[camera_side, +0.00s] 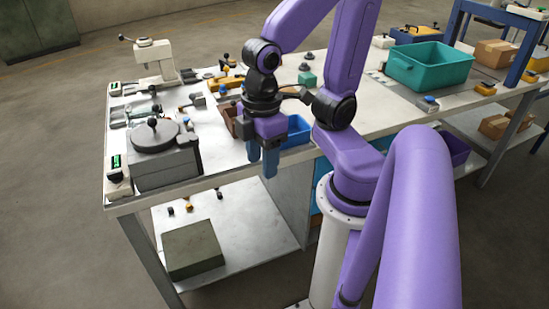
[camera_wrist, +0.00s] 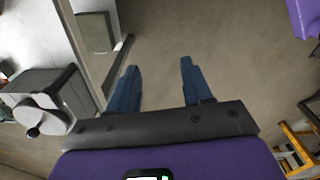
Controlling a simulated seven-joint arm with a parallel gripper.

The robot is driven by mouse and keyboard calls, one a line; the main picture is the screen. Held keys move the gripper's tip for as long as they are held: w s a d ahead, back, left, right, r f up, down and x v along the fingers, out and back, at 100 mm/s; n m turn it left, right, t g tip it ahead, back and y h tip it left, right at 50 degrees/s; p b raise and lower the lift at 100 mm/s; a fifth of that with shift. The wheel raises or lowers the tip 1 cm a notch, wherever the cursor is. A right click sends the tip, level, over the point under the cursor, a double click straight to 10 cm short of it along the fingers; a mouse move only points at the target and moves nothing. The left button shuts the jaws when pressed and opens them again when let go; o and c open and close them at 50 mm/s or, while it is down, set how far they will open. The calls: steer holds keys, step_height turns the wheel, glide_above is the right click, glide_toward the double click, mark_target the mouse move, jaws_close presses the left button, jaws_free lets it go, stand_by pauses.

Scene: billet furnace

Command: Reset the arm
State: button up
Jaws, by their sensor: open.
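My gripper (camera_side: 262,160) hangs down at the front edge of the workbench in the side view, with its blue fingers apart and nothing between them. In the wrist view my gripper (camera_wrist: 162,85) is open above bare floor. The billet furnace, a grey box with a round lid and a black knob (camera_side: 155,155), stands on the bench's left end, left of my gripper. It also shows at the left of the wrist view (camera_wrist: 40,105).
The white workbench (camera_side: 345,120) carries a blue bin (camera_side: 298,130), a teal crate (camera_side: 430,68), a press-like device (camera_side: 155,60) and several small tools. A lower shelf (camera_side: 240,225) holds a dark green box (camera_side: 193,249). Floor in front of the bench is clear.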

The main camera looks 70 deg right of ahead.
steer(key=shift+s+d+f+n, duration=0.2)
steer(key=shift+s+n, duration=0.2)
steer(key=shift+s, duration=0.2)
steer(key=shift+s+d+f+n, duration=0.15)
steer(key=shift+s+n, duration=0.25)
steer(key=shift+s, duration=0.2)
steer(key=shift+r, duration=0.15)
stand_by(0.8)
